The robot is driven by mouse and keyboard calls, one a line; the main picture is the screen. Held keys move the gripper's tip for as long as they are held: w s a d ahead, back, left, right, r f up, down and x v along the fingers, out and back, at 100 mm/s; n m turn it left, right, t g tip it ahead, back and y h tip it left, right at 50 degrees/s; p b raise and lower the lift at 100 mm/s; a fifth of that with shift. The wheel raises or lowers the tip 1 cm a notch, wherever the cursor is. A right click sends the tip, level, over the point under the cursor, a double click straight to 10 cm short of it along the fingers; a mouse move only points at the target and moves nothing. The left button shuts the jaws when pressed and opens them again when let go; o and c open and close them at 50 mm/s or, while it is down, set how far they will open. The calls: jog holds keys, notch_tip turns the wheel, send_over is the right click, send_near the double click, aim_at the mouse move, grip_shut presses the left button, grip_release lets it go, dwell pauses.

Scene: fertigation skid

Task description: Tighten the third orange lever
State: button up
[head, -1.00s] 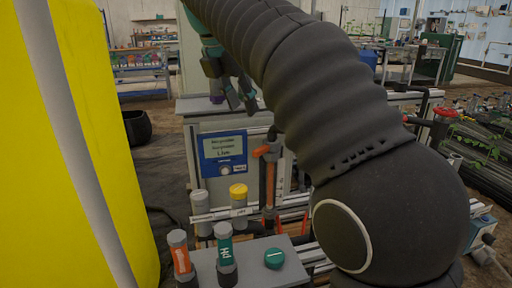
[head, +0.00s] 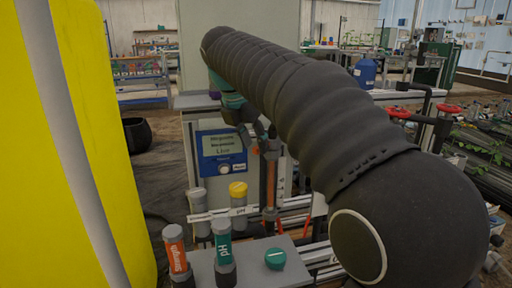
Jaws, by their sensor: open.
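My gripper (head: 257,136), dark with teal parts, is open at the end of my black-sleeved arm. Its fingers point down at the top of an upright pipe with an orange middle section (head: 270,184), beside the blue-framed display. A small part of an orange lever (head: 255,150) shows just below the fingertips. I cannot tell whether the fingers touch it. My arm hides much of the skid to the right, so other orange levers and their order cannot be made out.
A display panel (head: 221,152) stands left of the pipe. Two labelled tubes (head: 223,248) and a green knob (head: 275,258) are on the grey front plate. A yellow tank (head: 75,120) fills the left.

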jog(key=shift+w+d+f, duration=0.1)
jog(key=shift+w+f, duration=0.05)
jog(key=shift+f, duration=0.2)
jog(key=shift+c, duration=0.3)
grip_shut()
